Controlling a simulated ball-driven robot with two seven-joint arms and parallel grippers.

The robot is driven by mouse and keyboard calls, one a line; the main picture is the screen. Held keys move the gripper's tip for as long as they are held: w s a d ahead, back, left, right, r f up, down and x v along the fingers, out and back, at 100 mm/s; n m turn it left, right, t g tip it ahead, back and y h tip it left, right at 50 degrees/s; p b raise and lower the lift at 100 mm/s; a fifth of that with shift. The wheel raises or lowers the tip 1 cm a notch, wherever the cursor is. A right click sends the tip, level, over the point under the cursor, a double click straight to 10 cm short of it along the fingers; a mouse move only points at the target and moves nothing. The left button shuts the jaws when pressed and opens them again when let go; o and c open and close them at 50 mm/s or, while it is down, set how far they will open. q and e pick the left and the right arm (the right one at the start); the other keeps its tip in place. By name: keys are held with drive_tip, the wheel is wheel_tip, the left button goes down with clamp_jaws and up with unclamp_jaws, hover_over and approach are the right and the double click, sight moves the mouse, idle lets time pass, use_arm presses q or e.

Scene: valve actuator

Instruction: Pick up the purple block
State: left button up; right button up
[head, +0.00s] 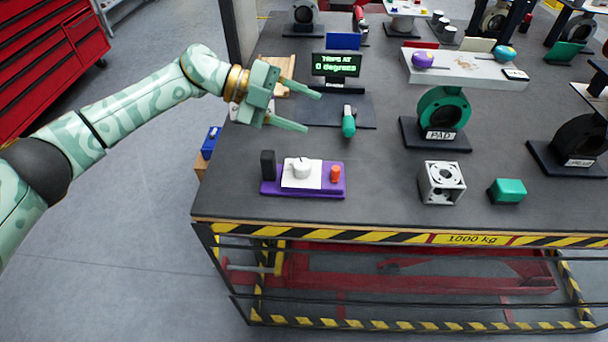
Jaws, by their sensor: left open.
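A flat purple block (322,192) lies near the table's front edge. A white plate with a white knob (301,168), an orange knob (336,174) and a dark upright piece (268,164) sit on it. A small rounded purple item (424,60) lies on a white shelf farther back. My left gripper (312,111) is open and empty, its fingers pointing right. It appears above the table, behind the purple block in the picture and apart from it. My right gripper is not in view.
A small screen (336,66) and a green-handled tool (348,122) are near my left gripper. A green ring stand (442,110), a grey cube (441,182) and a green block (507,191) are to the right. The tabletop between the purple block and grey cube is clear.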

use_arm(q)
drive_tip(key=s+m+g+y, duration=0.2)
drive_tip(key=s+m+y, duration=0.2)
drive_tip(key=y, duration=0.3)
drive_tip(key=m+t+y, duration=0.1)
drive_tip(key=t+y, duration=0.1)
drive_tip(key=y, duration=0.4)
hover_over(267, 154)
drive_tip(key=shift+s+r, duration=0.15)
drive_tip(key=shift+r, duration=0.15)
drive_tip(key=shift+y, duration=0.3)
wheel_tip(267, 154, down, 6)
drive_tip(key=shift+a+r, duration=0.1)
drive_tip(key=shift+r, duration=0.15)
wheel_tip(267, 154, down, 6)
drive_tip(key=shift+w, duration=0.2)
clamp_jaws()
